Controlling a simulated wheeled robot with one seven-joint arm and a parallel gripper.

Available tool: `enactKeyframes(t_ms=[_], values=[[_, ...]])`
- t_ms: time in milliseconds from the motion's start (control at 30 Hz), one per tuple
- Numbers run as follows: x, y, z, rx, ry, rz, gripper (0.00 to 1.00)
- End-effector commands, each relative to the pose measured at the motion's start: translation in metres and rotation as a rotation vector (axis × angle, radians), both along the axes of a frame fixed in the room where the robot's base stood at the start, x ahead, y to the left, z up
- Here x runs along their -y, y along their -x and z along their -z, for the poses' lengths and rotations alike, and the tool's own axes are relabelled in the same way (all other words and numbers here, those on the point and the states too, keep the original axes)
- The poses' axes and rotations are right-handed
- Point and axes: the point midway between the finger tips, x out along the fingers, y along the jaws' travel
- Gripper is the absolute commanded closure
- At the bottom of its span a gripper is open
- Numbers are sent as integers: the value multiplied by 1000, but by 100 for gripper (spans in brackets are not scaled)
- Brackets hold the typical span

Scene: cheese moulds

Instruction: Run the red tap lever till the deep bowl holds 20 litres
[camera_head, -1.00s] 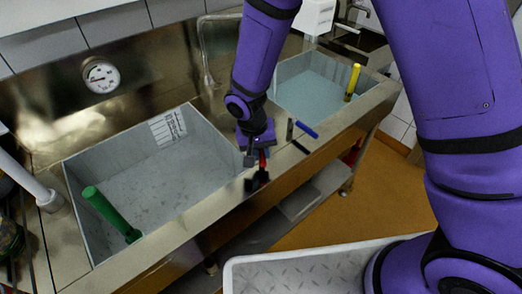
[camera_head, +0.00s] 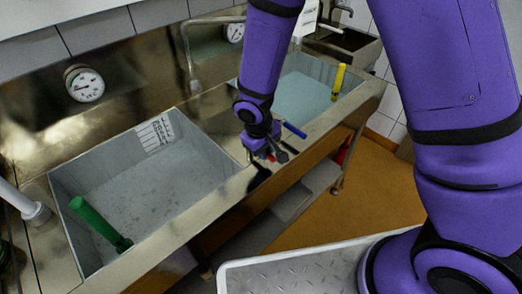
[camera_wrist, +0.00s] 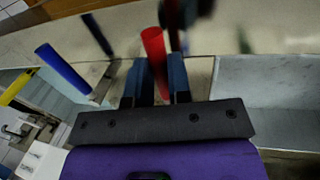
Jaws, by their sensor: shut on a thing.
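My gripper (camera_head: 266,148) is at the metal ledge between the two basins. In the wrist view its fingers (camera_wrist: 152,82) are closed around the lower part of the red tap lever (camera_wrist: 154,48); the lever also shows as a small red patch in the head view (camera_head: 270,157). The left basin (camera_head: 222,158) is grey, with a marked scale (camera_head: 155,134) on its back wall. The right basin (camera_head: 330,66) shows a pale bluish surface inside. I cannot tell which one is the deep bowl, nor read any level. A curved spout (camera_head: 188,60) stands behind.
A blue lever (camera_head: 295,130) is close to the right of my gripper. Round dials (camera_head: 84,83) are on the back wall. A ribbed tray (camera_head: 300,272) is in front.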

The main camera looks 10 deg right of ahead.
Motion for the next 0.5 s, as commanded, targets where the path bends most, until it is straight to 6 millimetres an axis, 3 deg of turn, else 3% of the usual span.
enactKeyframes(t_ms=[500], values=[[3,-3,-1,2,0,-53,100]])
